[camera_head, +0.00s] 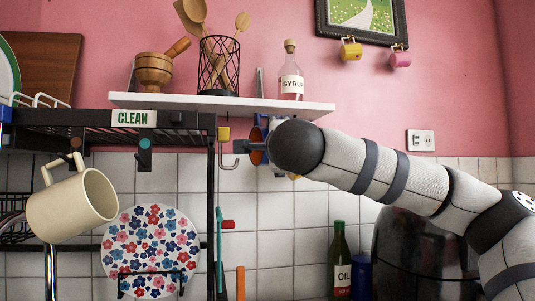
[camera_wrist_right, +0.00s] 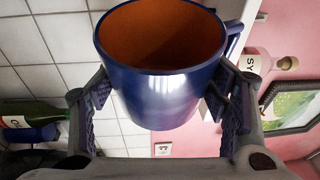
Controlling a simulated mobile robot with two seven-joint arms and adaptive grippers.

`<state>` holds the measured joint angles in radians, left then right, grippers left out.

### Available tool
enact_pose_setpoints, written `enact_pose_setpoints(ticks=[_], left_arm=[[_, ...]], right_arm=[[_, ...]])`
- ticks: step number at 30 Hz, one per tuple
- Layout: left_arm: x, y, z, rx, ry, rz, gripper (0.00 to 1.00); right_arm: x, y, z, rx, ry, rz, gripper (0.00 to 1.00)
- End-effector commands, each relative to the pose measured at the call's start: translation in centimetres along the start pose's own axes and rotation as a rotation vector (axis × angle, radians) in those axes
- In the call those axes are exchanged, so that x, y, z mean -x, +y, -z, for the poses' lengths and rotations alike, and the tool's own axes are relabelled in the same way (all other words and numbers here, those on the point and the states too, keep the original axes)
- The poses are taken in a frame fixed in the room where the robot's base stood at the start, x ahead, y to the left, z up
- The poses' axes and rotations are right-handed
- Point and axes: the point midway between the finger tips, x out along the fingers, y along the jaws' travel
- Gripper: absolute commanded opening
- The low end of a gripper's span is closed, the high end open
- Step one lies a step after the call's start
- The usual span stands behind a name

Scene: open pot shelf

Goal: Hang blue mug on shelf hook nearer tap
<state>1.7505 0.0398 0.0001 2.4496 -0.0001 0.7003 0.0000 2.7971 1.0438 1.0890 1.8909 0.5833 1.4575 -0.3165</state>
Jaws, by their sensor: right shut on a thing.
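The blue mug (camera_wrist_right: 155,95) with an orange inside is held between the fingers of my right gripper (camera_wrist_right: 163,92), which is shut on it. Its handle shows at the right of the wrist view. In the head view the mug (camera_head: 257,146) is mostly hidden by my right wrist, near the shelf's right end. Under the black shelf (camera_head: 60,133) are a dark hook (camera_head: 76,145) at the left and a teal-marked hook (camera_head: 145,148) to its right. A cream mug (camera_head: 75,205) hangs tilted by the left one. A chrome curve at lower left (camera_head: 14,221) looks like the tap. My left gripper is out of view.
A yellow-marked hook (camera_head: 227,152) sits beside the mug. A white shelf (camera_head: 225,104) above holds a syrup bottle (camera_head: 291,83), a utensil basket (camera_head: 219,66) and a mortar (camera_head: 153,73). A flowered plate (camera_head: 150,250) stands below. An oil bottle (camera_head: 340,265) stands lower right.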

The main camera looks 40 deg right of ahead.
Motion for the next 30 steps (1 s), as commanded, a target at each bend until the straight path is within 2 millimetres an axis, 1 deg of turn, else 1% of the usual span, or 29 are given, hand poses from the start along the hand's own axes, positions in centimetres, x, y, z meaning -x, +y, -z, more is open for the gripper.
enact_pose_setpoints(ticks=[8,11,14,30], left_arm=[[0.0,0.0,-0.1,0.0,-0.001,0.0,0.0],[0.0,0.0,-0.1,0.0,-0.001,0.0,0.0],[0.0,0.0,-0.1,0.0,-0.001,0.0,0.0],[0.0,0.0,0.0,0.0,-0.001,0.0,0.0]], right_arm=[[0.1,0.0,-0.1,-0.003,-0.005,0.011,0.27],[-0.2,0.0,-0.1,-0.003,-0.004,0.01,0.27],[-0.8,0.1,-0.3,-0.003,-0.005,0.009,0.27],[-5.6,0.9,-1.0,-0.003,-0.004,0.009,0.27]])
